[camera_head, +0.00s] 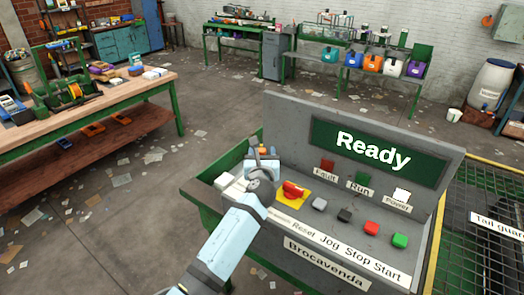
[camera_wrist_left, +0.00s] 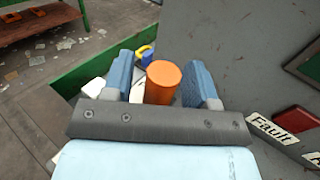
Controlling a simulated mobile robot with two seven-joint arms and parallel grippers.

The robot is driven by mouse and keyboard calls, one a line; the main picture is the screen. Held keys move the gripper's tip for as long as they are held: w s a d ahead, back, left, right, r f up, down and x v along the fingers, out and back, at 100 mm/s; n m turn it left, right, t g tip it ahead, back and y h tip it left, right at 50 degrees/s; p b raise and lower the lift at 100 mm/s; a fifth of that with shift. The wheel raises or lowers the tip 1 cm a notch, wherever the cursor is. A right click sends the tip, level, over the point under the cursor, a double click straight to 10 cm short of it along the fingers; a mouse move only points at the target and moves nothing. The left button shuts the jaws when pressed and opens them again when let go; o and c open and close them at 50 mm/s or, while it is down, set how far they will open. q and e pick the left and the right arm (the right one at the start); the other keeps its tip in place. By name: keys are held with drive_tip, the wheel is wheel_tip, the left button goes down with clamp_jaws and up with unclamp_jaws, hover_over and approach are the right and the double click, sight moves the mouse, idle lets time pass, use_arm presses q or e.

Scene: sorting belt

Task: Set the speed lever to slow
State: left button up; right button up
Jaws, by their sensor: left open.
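My left gripper (camera_head: 262,158) is at the left end of the grey control console (camera_head: 325,265). In the left wrist view its two blue fingers (camera_wrist_left: 160,82) are apart. An orange cylindrical knob (camera_wrist_left: 163,82) stands between them, with a gap visible on the right side; contact on the left is unclear. I take it to be the speed lever's knob. In the head view only a small orange bit (camera_head: 262,149) shows above the gripper. The lever's shaft and any slow or fast marks are hidden. My right gripper is not in view.
The console carries a red switch on a yellow plate (camera_head: 293,190), plus grey, black, red (camera_head: 371,228) and green (camera_head: 400,240) buttons. Its upright back panel has a "Ready" display (camera_head: 373,150). A small blue item with a yellow loop (camera_wrist_left: 147,54) lies beyond the fingers.

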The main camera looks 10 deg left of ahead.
use_arm(q)
drive_tip(key=shift+w+a, duration=0.15)
drive_tip(key=shift+w, duration=0.35)
clamp_jaws()
drive_tip(key=shift+s+f+b, duration=0.1)
drive_tip(key=shift+b, duration=0.25)
drive_tip(key=s+n+t+b, duration=0.1)
drive_tip(key=b, duration=0.3)
drive_tip(key=s+a+n+t+y+b, duration=0.1)
drive_tip(key=b, duration=0.4)
drive_tip(key=s+f+n+t+y+b, duration=0.1)
drive_tip(key=s+b, duration=0.1)
drive_tip(key=b, duration=0.3)
drive_tip(key=shift+a+t, duration=0.35)
drive_tip(key=shift+t, duration=0.05)
drive_tip(key=shift+s+a+r+n+b, duration=0.1)
drive_tip(key=shift+s+n+b, duration=0.25)
drive_tip(key=shift+b, duration=0.5)
drive_tip(key=shift+s+r+n+b, duration=0.1)
drive_tip(key=shift+n+b, duration=0.15)
drive_tip(key=shift+b, duration=0.15)
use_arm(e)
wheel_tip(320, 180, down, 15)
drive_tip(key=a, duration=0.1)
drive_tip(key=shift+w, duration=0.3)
use_arm(q)
drive_tip(key=shift+t+y, duration=0.3)
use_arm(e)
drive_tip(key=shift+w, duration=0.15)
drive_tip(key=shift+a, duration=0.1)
